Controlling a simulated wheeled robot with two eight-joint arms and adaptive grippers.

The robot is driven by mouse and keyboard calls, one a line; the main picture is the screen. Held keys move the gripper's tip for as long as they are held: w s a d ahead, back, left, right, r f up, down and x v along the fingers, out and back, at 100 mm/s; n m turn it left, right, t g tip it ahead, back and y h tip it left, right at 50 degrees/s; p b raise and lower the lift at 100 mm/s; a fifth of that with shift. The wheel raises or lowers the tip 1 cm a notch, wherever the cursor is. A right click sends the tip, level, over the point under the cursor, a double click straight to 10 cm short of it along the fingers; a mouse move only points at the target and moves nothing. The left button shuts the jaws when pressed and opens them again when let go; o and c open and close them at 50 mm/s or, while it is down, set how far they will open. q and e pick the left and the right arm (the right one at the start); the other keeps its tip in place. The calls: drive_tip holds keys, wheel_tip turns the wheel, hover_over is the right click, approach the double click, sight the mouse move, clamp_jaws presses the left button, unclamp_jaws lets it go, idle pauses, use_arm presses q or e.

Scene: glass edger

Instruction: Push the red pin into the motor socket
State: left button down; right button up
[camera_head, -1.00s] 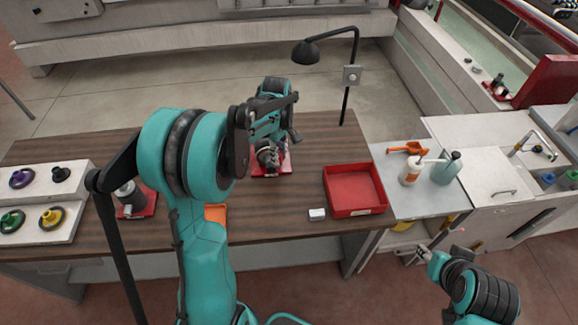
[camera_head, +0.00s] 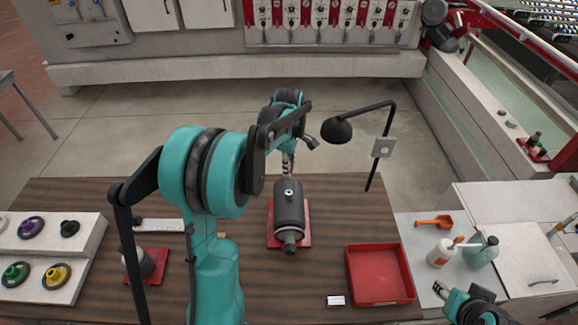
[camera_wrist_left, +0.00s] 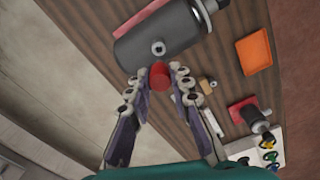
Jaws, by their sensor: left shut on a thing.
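The dark grey motor (camera_head: 289,214) lies on a red pad (camera_head: 273,236) in the middle of the wooden table. Its round socket (camera_head: 289,192) faces up on top of the body; the socket also shows in the left wrist view (camera_wrist_left: 159,47). My left gripper (camera_head: 288,167) is just beyond the motor's far end in the head view. In the left wrist view it is shut on the red pin (camera_wrist_left: 160,76), held between the fingertips close to the socket but apart in the picture. The pin's height above the motor is unclear. My right gripper (camera_head: 440,290) is low at the right, too small to read.
A red tray (camera_head: 380,275) is right of the motor, with a small white block (camera_head: 336,300) beside it. A black lamp (camera_head: 337,131) rises behind. Another motor (camera_head: 139,264) and a wheel rack (camera_head: 50,255) are left. An orange tray (camera_wrist_left: 254,52) shows in the wrist view.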

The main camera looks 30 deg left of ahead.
use_arm(q)
drive_tip(key=shift+w+a+f+b, duration=0.15)
drive_tip(key=shift+w+f+b, duration=0.1)
drive_tip(key=shift+f+b, duration=0.05)
drive_tip(key=shift+s+f+b, duration=0.15)
drive_tip(key=shift+f+b, duration=0.35)
drive_tip(key=shift+f, duration=0.05)
drive_tip(key=shift+f+b, duration=1.9)
drive_tip(key=shift+f, duration=0.35)
drive_tip(key=shift+b, duration=0.4)
drive_tip(key=shift+f+b, duration=1.85)
drive_tip(key=shift+f, duration=0.4)
drive_tip(key=c, duration=1.3)
unclamp_jaws()
drive_tip(key=shift+r, duration=0.1)
